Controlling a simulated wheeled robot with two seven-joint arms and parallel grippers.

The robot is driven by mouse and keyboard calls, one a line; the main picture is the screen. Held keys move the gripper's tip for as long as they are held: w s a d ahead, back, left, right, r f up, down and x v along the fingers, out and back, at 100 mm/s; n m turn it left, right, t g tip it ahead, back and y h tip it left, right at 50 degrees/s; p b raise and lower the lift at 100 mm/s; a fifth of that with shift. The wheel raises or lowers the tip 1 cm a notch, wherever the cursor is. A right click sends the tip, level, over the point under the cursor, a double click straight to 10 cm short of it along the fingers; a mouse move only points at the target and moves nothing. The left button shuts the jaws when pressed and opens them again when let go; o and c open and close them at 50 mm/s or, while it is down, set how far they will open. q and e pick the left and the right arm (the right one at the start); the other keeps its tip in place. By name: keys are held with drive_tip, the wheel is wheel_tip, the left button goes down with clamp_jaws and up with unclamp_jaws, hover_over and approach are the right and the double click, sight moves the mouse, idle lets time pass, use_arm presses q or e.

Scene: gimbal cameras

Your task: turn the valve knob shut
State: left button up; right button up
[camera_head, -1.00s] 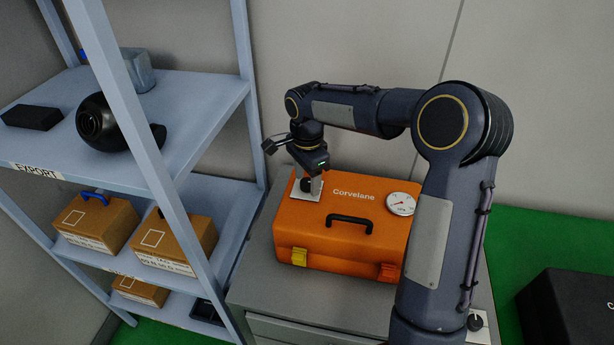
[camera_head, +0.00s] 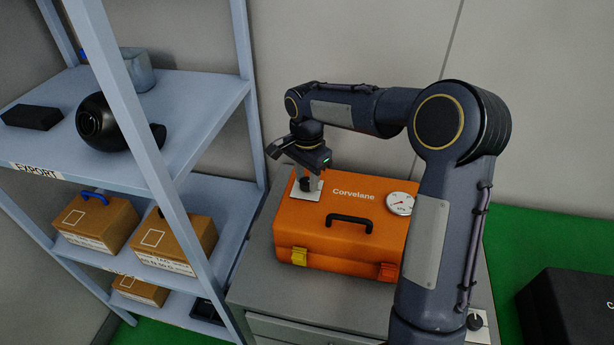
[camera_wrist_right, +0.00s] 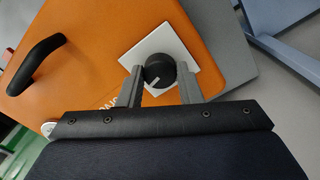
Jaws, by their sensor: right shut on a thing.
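The valve knob (camera_wrist_right: 159,70) is a round black knob with a pale pointer line, on a white square plate (camera_wrist_right: 185,50). In the head view the plate (camera_head: 301,193) lies on the left of the orange case's top (camera_head: 350,225). My right gripper (camera_head: 309,186) reaches down to the knob from above. In the wrist view my right gripper's fingers (camera_wrist_right: 158,84) stand on both sides of the knob, shut on it. A round white gauge (camera_head: 400,203) with a red needle sits at the case's right. My left gripper is not in view.
The case stands on a grey cabinet (camera_head: 262,284). A blue-grey shelf (camera_head: 205,95) with boxes stands close on the left. A second black knob (camera_head: 474,322) is at the cabinet's lower right. A black case (camera_head: 570,310) lies on the right.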

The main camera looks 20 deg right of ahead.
drive_tip(key=n, duration=0.4)
drive_tip(key=shift+n, duration=0.3)
drive_tip(key=n, duration=0.3)
drive_tip(key=shift+n+p, duration=0.3)
drive_tip(key=n, duration=0.3)
drive_tip(key=shift+n+p, duration=0.35)
drive_tip(key=shift+n, duration=1.65)
drive_tip(key=o, duration=1)
